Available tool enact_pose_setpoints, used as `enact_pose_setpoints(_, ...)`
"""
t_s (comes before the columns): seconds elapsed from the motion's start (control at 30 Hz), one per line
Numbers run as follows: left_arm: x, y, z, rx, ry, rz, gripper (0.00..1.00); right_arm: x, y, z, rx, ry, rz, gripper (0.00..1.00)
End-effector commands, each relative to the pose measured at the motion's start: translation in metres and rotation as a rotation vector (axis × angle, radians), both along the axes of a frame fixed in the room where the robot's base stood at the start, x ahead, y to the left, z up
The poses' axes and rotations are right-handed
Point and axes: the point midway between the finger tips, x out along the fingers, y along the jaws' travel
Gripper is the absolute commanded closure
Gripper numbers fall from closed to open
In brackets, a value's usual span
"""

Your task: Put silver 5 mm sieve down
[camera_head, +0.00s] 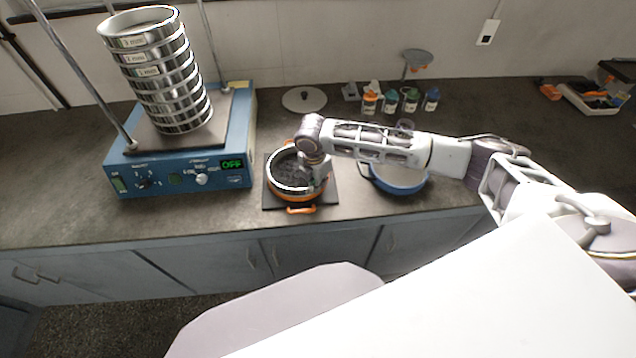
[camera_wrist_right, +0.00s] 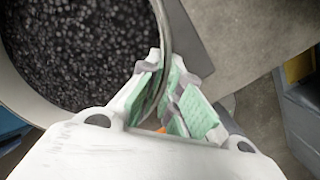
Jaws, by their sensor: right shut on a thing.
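The silver sieve (camera_head: 288,188) is a round metal ring with dark granules inside, seen at the middle of the counter. It sits in or just over an orange pan (camera_head: 300,210); I cannot tell whether it rests there. My right gripper (camera_head: 318,176) is shut on the sieve's right rim. In the right wrist view the green-padded fingers (camera_wrist_right: 172,95) pinch the thin wall of the sieve (camera_wrist_right: 160,28), and granules fill the view inside it. No size label on this sieve is readable. My left gripper is not in view.
A blue shaker (camera_head: 180,178) with a tall sieve stack (camera_head: 165,80) and metal rods stands at left. The orange pan is on a dark square plate (camera_head: 328,195). A blue-white bowl (camera_head: 400,186) is under my right forearm. A round lid (camera_head: 304,98) and several small bottles (camera_head: 390,101) stand behind.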

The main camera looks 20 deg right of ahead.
Motion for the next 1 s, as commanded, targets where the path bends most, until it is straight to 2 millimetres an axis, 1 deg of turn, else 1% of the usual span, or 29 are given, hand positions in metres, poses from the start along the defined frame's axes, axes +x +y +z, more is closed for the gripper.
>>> enact_pose_setpoints(0.23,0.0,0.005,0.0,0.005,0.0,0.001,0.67,0.0,0.0,-0.001,0.0,-0.001,0.0,1.0)
enact_pose_setpoints(0.27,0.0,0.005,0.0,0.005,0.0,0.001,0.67,0.0,0.0,-0.001,0.0,0.0,0.001,0.93)
enact_pose_setpoints(0.3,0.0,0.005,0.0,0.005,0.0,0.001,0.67,0.0,0.0,-0.001,0.0,0.0,0.001,0.88)
enact_pose_setpoints(0.4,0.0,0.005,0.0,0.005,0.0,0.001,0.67,0.0,0.0,-0.001,0.0,0.0,0.001,0.75)
enact_pose_setpoints(0.43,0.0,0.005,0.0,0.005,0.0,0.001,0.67,0.0,0.0,-0.001,0.0,0.0,0.001,0.72)
enact_pose_setpoints(0.77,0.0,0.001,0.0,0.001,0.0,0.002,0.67,0.0,0.0,-0.001,0.0,-0.001,0.001,0.72)
enact_pose_setpoints(0.87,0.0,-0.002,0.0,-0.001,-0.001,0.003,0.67,0.0,0.001,0.002,0.0,-0.001,0.0,0.72)
enact_pose_setpoints(1.0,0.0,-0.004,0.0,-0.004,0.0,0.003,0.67,0.0,0.002,0.01,0.002,-0.001,0.001,0.72)
